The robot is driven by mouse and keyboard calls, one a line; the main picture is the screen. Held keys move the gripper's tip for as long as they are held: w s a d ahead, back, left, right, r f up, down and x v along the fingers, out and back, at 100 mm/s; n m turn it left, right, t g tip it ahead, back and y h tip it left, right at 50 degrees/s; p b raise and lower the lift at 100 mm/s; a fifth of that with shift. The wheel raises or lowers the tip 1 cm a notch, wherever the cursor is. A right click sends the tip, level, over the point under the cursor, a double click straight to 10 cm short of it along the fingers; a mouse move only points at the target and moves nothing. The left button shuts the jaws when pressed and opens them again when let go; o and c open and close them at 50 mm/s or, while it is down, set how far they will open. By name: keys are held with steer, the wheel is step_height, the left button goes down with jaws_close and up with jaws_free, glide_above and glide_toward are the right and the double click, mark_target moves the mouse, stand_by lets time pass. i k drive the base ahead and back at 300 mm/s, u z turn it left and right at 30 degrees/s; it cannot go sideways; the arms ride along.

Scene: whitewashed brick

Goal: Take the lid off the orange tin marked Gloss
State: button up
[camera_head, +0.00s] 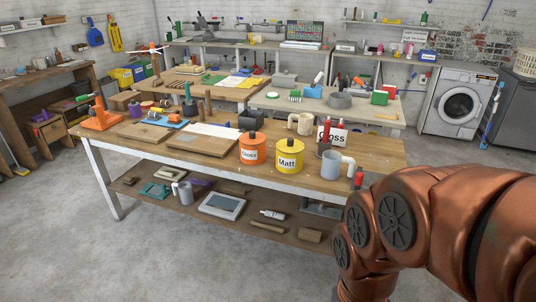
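The orange tin marked Gloss (251,155) stands upright near the front edge of the wooden workbench (220,164). A white card reading Gloss (336,137) stands farther right, behind a grey mug. My copper-coloured arm fills the lower right, apart from the tins. My gripper is not visible.
The lower shelf holds several items. The floor in front is clear.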

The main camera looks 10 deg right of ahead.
mark_target(252, 137)
steer(key=u, duration=0.2)
steer(key=i, duration=0.5)
steer(key=u, duration=0.6)
steer(key=i, duration=1.25)
steer(key=u, duration=0.05)
